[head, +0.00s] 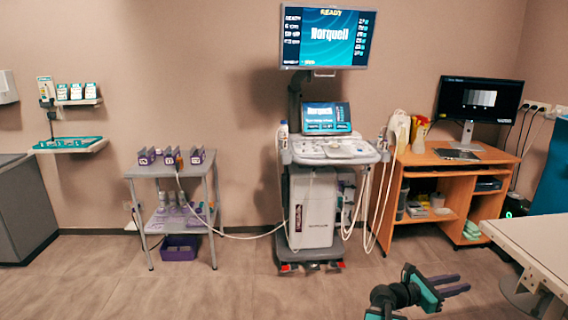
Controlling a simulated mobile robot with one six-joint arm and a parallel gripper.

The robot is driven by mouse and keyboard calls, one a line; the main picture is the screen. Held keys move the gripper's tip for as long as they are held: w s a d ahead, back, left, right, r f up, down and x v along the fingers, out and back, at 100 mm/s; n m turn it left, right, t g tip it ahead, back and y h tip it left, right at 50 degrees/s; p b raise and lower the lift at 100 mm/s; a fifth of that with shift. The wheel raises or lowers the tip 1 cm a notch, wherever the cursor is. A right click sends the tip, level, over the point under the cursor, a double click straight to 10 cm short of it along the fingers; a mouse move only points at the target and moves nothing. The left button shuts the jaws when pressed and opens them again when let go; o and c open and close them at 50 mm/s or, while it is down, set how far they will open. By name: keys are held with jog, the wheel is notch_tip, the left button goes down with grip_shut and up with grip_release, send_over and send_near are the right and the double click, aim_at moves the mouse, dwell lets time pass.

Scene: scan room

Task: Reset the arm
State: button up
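My arm reaches into the head view from the bottom edge, right of centre, low over the floor. My gripper (463,282) points to the right, towards the bed-like table. Its two dark purple fingers show as separate prongs with a narrow gap between them, and nothing is seen held in it. The rest of the arm is cut off by the bottom edge.
An ultrasound cart (312,212) with two screens stands at the wall, its cable running to a grey side table (160,172). A wooden desk (424,157) holds a monitor (478,97). A pale bed-like table (535,238) is close right of my gripper. The floor (210,290) is clear front left.

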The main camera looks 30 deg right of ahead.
jog(key=w+a+f+n+t+p, duration=0.2)
jog(key=w+a+f+t, duration=0.1)
jog(key=w+a, duration=0.35)
jog(key=w+a+f+t+y+p, duration=0.1)
jog(key=w+a+f+y+p, duration=0.2)
jog(key=a+f, duration=0.65)
jog(key=w+a+f+t+y+p, duration=0.15)
jog(key=w+a+f, duration=0.25)
jog(key=a+f, duration=0.55)
jog(key=s+a+f+m+g+y+p, duration=0.1)
jog(key=s+a+f+m+y, duration=0.3)
jog(key=a, duration=0.7)
jog(key=s+a+f+m+g+y+p, duration=0.1)
jog(key=s+a+f+m+g+y, duration=0.1)
jog(key=s+a+f+m+y, duration=0.2)
jog(key=s+a+f+m+g+y+p, duration=0.1)
jog(key=s+a+f+m+y, duration=0.3)
jog(key=a, duration=1.6)
jog(key=s+f+m+g, duration=0.1)
jog(key=s+f+m, duration=0.1)
jog(key=s+m, duration=0.2)
jog(key=shift+s+a+f+m+g, duration=0.15)
jog(key=shift+s+a+m+g, duration=0.05)
jog(key=shift+s+m+g, duration=0.25)
jog(key=shift+d+y, duration=0.15)
jog(key=shift+y, duration=0.1)
